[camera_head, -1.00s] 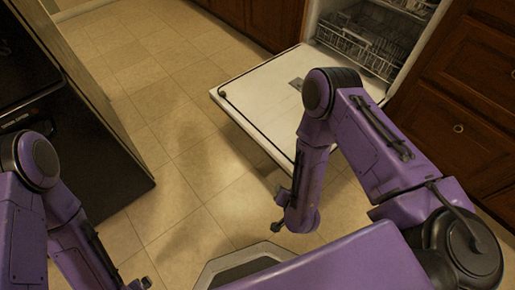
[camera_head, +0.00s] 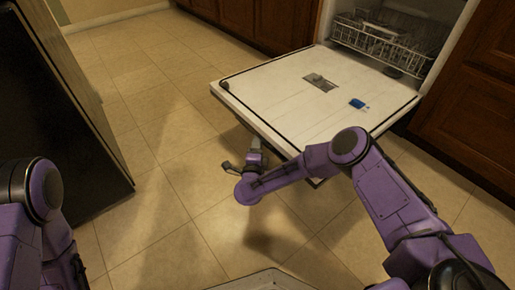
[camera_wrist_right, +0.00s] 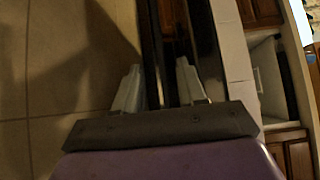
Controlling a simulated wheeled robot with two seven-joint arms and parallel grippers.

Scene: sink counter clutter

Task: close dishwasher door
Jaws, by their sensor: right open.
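The dishwasher door (camera_head: 290,100) hangs open and looks about level, its white inner side up. It reaches out from the dishwasher cavity (camera_head: 385,40), where wire racks show. My right gripper (camera_head: 242,153) is open beside the door's near-left edge, low over the floor. In the head view I cannot tell whether it touches the door. In the right wrist view the two fingers of the right gripper (camera_wrist_right: 160,88) stand apart. Dark strips, possibly the door's edge, show between and beyond them. My left arm shows at the lower left of the head view, but its gripper does not.
A small blue item (camera_head: 357,103) lies on the door panel near the dispenser (camera_head: 320,82). Brown wooden cabinets (camera_head: 475,100) flank the dishwasher. A dark appliance (camera_head: 60,120) stands at the left. The tiled floor (camera_head: 180,150) between is clear.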

